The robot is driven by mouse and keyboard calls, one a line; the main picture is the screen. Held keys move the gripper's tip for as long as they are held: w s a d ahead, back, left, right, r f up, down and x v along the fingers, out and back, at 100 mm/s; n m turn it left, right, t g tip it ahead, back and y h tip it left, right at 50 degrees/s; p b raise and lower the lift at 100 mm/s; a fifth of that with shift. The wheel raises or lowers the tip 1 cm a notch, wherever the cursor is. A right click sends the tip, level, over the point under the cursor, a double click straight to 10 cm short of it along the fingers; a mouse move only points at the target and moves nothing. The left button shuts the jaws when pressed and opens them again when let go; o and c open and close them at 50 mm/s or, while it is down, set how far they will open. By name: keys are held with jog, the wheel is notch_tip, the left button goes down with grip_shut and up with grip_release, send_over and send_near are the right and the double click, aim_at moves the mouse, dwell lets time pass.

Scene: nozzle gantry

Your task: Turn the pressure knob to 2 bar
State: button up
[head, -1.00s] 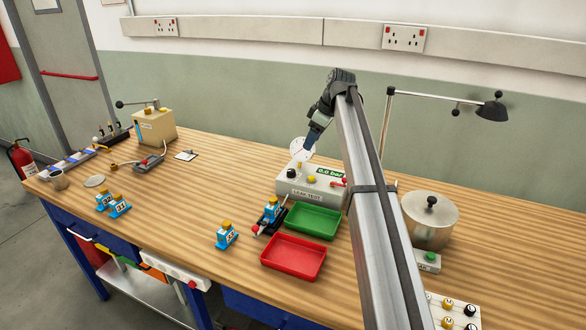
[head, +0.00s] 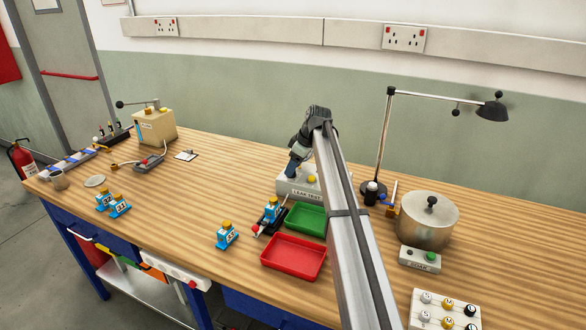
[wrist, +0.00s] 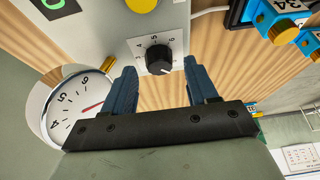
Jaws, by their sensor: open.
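The pressure knob (wrist: 158,58) is a black knob on the grey face of the leak test box (head: 300,191), with printed numbers around it. In the wrist view a light mark shows near its lower right edge; its exact setting is hard to read. My gripper (wrist: 160,67) is open, its two blue fingers at either side of the knob in that view. I cannot tell whether they touch it. In the head view my gripper (head: 292,172) is down at the box's left part and hides the knob. A round white gauge (wrist: 76,104) shows at the left in the wrist view, partly covered.
A yellow button (head: 312,179) is on the box beside my gripper. A green tray (head: 325,228) and red tray (head: 322,264) lie in front, with a blue nozzle unit (head: 272,213) to their left. A pot (head: 420,230) stands at the right.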

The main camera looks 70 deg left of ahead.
jog(key=shift+s+a+f, duration=0.15)
jog(key=shift+a+f, duration=0.05)
jog(key=shift+f, duration=0.45)
jog(key=c, duration=1)
